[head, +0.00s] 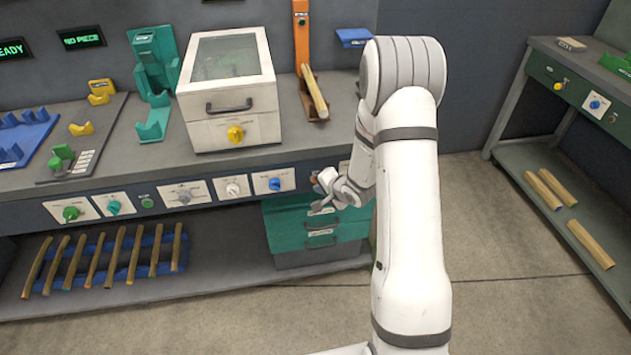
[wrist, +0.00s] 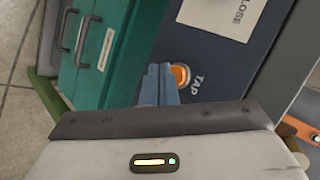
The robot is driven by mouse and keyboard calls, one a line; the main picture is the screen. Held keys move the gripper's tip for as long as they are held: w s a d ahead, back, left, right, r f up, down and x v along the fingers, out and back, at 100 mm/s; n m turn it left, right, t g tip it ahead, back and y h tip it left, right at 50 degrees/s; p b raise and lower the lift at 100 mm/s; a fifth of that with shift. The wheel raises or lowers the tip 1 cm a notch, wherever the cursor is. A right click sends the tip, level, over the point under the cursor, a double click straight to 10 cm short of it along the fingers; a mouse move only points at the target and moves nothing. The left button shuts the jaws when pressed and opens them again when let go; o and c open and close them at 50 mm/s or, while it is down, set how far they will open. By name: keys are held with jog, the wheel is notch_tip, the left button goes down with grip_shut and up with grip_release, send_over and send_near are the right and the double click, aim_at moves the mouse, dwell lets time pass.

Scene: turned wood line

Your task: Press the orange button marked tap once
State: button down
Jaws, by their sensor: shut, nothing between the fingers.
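The orange button (wrist: 181,75) is a round lit button in a dark ring on the dark blue front panel, with the word TAP beside it in the wrist view. My gripper (wrist: 159,70) is shut and empty. Its blue-grey fingertips appear just beside the button, overlapping the edge of its ring in that view; whether they touch it I cannot tell. In the head view my gripper (head: 320,190) is at the bench front, right of the blue knob, and the button there is too small and covered to make out clearly.
A teal drawer unit (head: 283,222) stands under the bench, close to my gripper; its handles show in the wrist view (wrist: 108,48). A CLOSE label (wrist: 222,15) is on the panel near the button. Knobs, including a blue one (head: 274,184), line the bench front.

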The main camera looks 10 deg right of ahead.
jog(key=shift+s, duration=2.5)
jog(key=s+d+r+n+g+h, duration=0.1)
jog(key=s+d+r+n+h, duration=0.2)
jog(key=r, duration=0.5)
jog(key=s+d+r+n+g+h, duration=0.1)
jog(key=s+r+n+g+h, duration=0.1)
jog(key=s+r, duration=0.45)
jog(key=s+a+r+n+g, duration=0.1)
jog(key=s+a+r+n, duration=0.1)
jog(key=s+r, duration=0.3)
jog(key=s+a+r+n+g+y, duration=0.1)
jog(key=s+r+n, duration=0.3)
jog(key=s, duration=0.7)
jog(key=shift+s+a+r+g+p, duration=0.45)
jog(key=shift+a+r+g, duration=0.25)
jog(key=shift+a+r, duration=0.2)
